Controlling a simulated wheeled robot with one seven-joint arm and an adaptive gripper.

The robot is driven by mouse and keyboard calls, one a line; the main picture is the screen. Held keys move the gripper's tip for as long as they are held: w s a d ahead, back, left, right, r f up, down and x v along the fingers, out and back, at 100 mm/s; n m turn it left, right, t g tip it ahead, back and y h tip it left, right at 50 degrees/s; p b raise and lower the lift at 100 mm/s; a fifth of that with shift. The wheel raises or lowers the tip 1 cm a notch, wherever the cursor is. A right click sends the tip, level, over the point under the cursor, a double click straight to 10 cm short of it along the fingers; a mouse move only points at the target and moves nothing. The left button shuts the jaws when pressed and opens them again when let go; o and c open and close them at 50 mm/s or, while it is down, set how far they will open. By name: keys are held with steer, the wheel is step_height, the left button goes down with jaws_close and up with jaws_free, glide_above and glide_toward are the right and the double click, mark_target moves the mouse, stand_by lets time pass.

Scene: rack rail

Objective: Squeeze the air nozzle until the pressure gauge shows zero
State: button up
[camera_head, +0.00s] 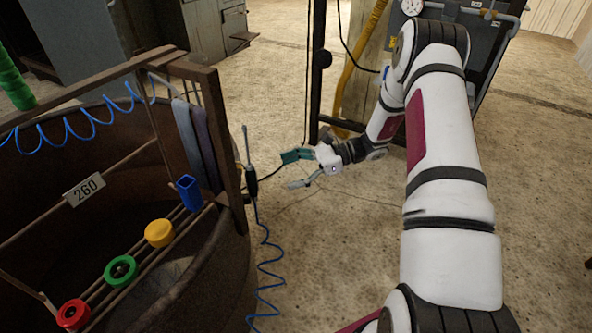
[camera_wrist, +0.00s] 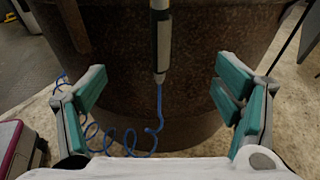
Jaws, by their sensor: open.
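The air nozzle (camera_head: 251,181) hangs upright beside the rusty round tub, with a dark body, a thin tube pointing up and a blue coiled hose (camera_head: 266,262) below. My gripper (camera_head: 292,171) is open and empty, to the right of the nozzle with its fingers pointing at it. In the wrist view the nozzle (camera_wrist: 161,45) appears centred between the spread teal finger pads (camera_wrist: 161,88), ahead of them and apart. The pressure gauge (camera_head: 411,6) is a white dial at the top, partly cut by the frame edge; its reading is too small to tell.
The rusty tub (camera_head: 235,275) stands just behind the nozzle. A wooden frame (camera_head: 228,135) with blue-grey cloths rises on it. A rail rack holds red, green (camera_head: 121,270) and yellow rings and a blue square tube. A dark post (camera_head: 316,75) stands behind my gripper. Floor between is clear.

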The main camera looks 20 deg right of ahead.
mark_target(253, 182)
steer(key=b+x, duration=0.1)
steer(key=x, duration=0.9)
steer(key=shift+w+a+f, duration=0.1)
steer(key=shift+a, duration=0.3)
jaws_close()
stand_by(0.4)
